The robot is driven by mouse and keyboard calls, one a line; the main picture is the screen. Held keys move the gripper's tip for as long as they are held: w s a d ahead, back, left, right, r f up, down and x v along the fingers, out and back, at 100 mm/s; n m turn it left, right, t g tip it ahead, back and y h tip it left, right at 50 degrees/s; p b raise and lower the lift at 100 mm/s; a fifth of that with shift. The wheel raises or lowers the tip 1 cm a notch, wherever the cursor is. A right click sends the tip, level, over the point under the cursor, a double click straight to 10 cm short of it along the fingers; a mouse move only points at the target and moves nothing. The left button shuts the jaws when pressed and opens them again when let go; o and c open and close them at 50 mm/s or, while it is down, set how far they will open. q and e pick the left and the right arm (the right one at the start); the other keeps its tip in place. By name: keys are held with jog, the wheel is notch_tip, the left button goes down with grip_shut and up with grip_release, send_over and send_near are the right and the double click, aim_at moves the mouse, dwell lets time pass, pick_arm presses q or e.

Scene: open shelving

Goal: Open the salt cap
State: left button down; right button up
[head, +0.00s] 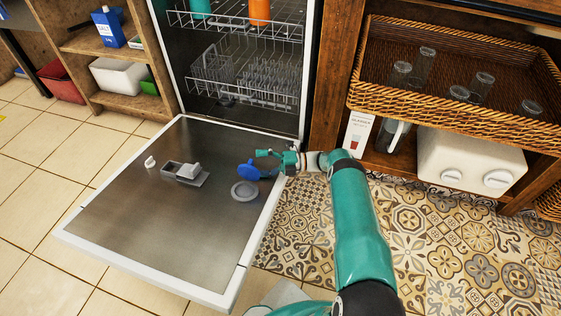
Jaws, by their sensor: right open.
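The blue salt cap (248,169) is above the open dishwasher door (140,225), near its right edge. It looks tilted, beside a round grey ring (244,190). I cannot tell whether it is joined to the ring or free of it. My right gripper (266,162) is open just right of the cap, its fingers pointing left. Its lower finger overlaps the cap's right edge, and contact is unclear. My left gripper is not in view.
A grey dispenser with a raised lid (186,173) and a small white piece (150,161) are on the door's inner face. Racks (245,85) stand inside the dishwasher. A wicker basket with glasses (450,118) is at right. A blue salt box (107,27) is on the left shelf.

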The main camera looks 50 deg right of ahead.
jog(key=v, duration=0.7)
jog(key=shift+s+d+f, duration=0.1)
jog(key=shift+s+d, duration=0.05)
jog(key=shift+d, duration=0.15)
jog(key=shift+s+d, duration=0.45)
jog(key=shift+s, duration=0.1)
